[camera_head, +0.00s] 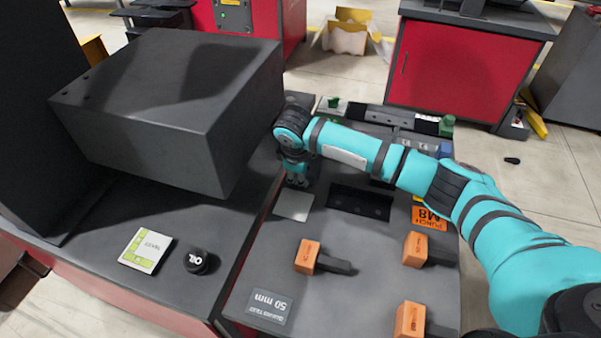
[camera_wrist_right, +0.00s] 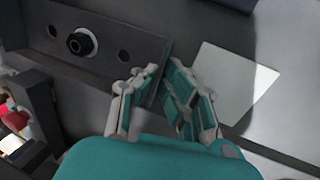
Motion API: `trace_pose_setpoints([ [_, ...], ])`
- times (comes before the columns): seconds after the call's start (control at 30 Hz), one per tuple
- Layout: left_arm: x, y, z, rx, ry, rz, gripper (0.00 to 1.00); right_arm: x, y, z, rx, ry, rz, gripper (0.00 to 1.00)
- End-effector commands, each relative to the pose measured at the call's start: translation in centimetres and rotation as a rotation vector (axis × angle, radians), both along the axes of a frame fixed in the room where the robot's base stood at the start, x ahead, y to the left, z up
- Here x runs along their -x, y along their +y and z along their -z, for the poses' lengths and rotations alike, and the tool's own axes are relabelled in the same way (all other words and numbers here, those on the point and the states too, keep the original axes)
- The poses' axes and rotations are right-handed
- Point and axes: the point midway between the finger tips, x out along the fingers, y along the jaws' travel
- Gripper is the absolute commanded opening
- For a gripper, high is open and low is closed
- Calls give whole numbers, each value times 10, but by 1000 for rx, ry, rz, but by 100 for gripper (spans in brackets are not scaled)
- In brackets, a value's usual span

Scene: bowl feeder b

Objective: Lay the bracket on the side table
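A dark rectangular plate-like part (camera_head: 361,203) with round holes lies on the near grey table, right of a pale square (camera_head: 294,205). In the right wrist view the plate (camera_wrist_right: 105,58) shows a black bolt-like knob (camera_wrist_right: 83,42) between two holes. It may be the bracket; I cannot tell for certain. My right gripper (camera_head: 297,182) points down between the plate and the raised dark box. In the right wrist view its fingertips (camera_wrist_right: 162,68) stand apart with a narrow gap, at the plate's end. Contact cannot be judged. My left gripper is not in view.
A large dark box (camera_head: 180,105) stands left of my right gripper. An oil cap (camera_head: 197,261) and a green-white card (camera_head: 146,250) lie on the left surface. Red cabinets (camera_head: 455,72) stand behind.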

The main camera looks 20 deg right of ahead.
Motion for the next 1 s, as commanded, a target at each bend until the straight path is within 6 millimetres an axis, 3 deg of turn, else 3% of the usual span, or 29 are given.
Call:
trace_pose_setpoints([
  [0.07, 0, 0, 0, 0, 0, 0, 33, 0, 0, 0, 0, 1, 0, 0],
  [0.1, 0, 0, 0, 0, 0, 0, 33, 1, 0, 2, 1, 5, 1, 10],
  [0.27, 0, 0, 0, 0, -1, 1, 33, 1, 0, 2, 1, 4, 1, 29],
  [0.63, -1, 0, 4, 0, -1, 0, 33, 0, 0, -6, 1, 0, 1, 29],
  [1.0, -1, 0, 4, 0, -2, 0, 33, 15, 9, -81, -1, -1, 1, 29],
])
